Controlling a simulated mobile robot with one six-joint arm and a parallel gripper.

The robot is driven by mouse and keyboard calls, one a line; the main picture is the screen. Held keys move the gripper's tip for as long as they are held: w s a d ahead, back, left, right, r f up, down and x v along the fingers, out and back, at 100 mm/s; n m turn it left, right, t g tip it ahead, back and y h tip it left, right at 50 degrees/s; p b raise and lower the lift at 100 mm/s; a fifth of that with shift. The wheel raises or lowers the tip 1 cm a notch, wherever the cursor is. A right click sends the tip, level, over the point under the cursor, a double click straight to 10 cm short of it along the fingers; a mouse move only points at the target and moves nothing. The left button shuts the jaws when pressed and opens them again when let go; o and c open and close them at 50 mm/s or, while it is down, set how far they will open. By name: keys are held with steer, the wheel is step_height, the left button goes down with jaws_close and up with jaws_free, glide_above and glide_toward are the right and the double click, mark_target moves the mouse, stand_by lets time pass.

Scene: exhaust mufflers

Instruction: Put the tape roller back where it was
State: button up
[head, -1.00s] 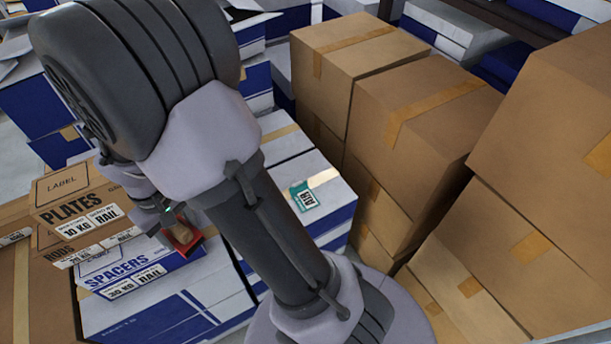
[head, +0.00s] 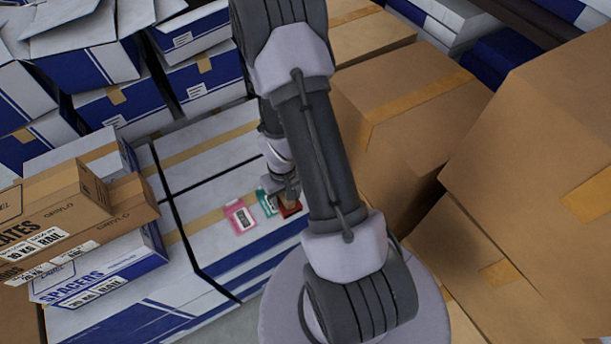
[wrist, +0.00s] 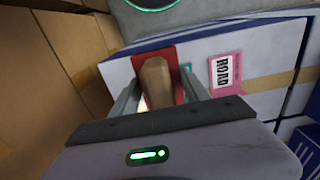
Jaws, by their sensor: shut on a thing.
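The tape roller (head: 290,208) has a red body and a tan part. It is at the near right of the white-and-blue box top (head: 205,190), beside a teal card (head: 266,202). My gripper (head: 284,186) is shut on it from above. In the wrist view the tan part (wrist: 155,78) sits between my gripper's fingers (wrist: 158,92), with red showing behind it. I cannot tell whether the roller touches the box top. My arm hides part of this area in the head view.
A pink card (head: 239,216) lies left of the teal card. Brown cartons (head: 395,110) stand close on the right. A stack with a SPACERS box (head: 95,280) stands on the left. White-and-blue boxes (head: 105,100) fill the back. The box top left of the cards is clear.

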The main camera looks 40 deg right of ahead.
steer(key=w+d, duration=0.1)
steer(key=d, duration=0.2)
steer(key=w+d+f+b, duration=0.1)
steer(key=d, duration=0.3)
steer(key=w+d, duration=0.1)
steer(key=d, duration=0.2)
steer(key=shift+w+d+f+b, duration=0.25)
steer(key=shift+w+f+b, duration=0.05)
steer(key=shift+w+b, duration=0.1)
steer(key=shift+f+b, duration=0.75)
steer(key=shift+f, duration=0.95)
steer(key=o, duration=1.6)
